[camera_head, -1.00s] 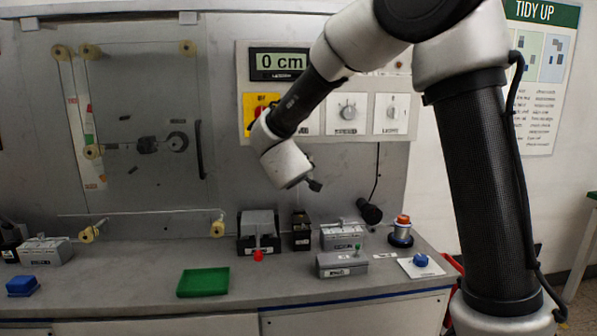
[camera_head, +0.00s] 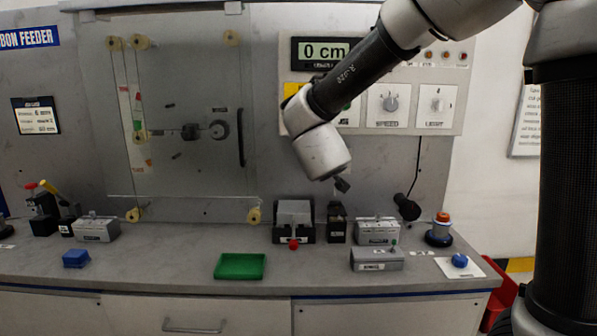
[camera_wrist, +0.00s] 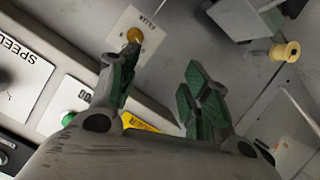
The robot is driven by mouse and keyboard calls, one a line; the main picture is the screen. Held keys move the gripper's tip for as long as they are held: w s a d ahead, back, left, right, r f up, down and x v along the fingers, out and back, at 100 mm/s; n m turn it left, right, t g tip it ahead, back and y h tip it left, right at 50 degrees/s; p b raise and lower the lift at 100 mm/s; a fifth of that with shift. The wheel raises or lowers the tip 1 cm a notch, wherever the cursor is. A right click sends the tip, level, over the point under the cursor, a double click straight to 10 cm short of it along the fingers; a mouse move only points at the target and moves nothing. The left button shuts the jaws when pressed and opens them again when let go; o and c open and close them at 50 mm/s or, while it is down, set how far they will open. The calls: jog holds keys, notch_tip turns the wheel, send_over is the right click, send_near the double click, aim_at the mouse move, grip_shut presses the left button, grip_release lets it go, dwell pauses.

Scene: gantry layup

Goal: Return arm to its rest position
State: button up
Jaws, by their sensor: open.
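My arm reaches in from the upper right in the head view, its wrist bent downward in front of the control panel (camera_head: 470,70). The dark end of my gripper (camera_head: 342,185) is small there and hangs above the workbench (camera_head: 180,268), clear of everything on it. In the wrist view my gripper (camera_wrist: 160,95) has its two green-padded fingers spread apart, with nothing between them.
Below the gripper stand a grey block with a red knob (camera_head: 294,222), a dark box (camera_head: 337,225) and grey boxes (camera_head: 377,231). A green tray (camera_head: 240,266) and a blue block (camera_head: 76,258) lie left. An orange-topped device (camera_head: 440,228) stands right. The front bench strip is mostly clear.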

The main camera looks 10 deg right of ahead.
jog(key=s+a+f+n+g+y, duration=0.1)
jog(key=s+a+f+g+y, duration=0.2)
jog(key=a+y, duration=0.45)
jog(key=s+d+f+n+g+y, duration=0.1)
jog(key=s+d+f+g, duration=0.2)
jog(key=s, duration=0.6)
jog(key=s+d+r+m+g+h, duration=0.1)
jog(key=s+d+m+h, duration=0.1)
jog(key=s+d, duration=0.8)
jog(key=s+d+r+m+g+h, duration=0.2)
jog(key=s+d+h, duration=0.2)
jog(key=s+d, duration=0.5)
jog(key=shift+s+d+r, duration=0.2)
jog(key=shift+s+d, duration=0.15)
jog(key=shift+d, duration=3.45)
